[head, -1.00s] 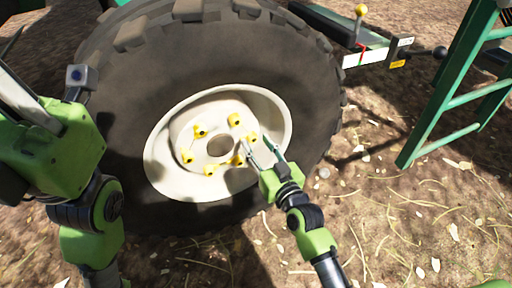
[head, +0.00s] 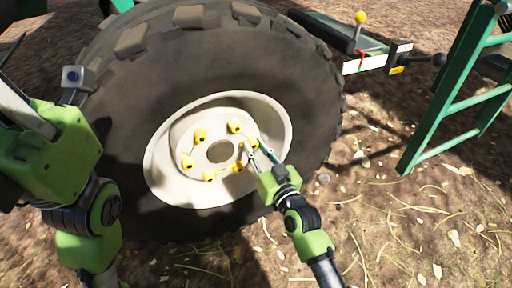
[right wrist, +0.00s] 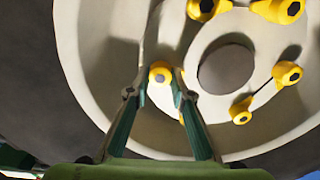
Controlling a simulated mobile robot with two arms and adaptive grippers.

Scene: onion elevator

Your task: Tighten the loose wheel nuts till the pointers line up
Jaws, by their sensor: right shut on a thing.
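The big black tyre (head: 290,90) has a cream wheel rim (head: 165,185) with a ring of several wheel nuts carrying yellow pointers. My right gripper (head: 257,150) is at the right side of the ring, shut on the yellow-capped nut (head: 252,142). In the right wrist view that nut (right wrist: 160,72) sits between the fingertips, and a finger partly hides a neighbouring yellow piece (right wrist: 182,119). The held nut's pointer is not clear. My left gripper (head: 48,90) is at the left edge; its jaw state is unclear.
A green ladder (head: 440,105) stands at the right. A green frame with a yellow-knobbed lever (head: 360,18) is at the upper right. The ground (head: 400,215) before the wheel is bare dirt with scattered straw.

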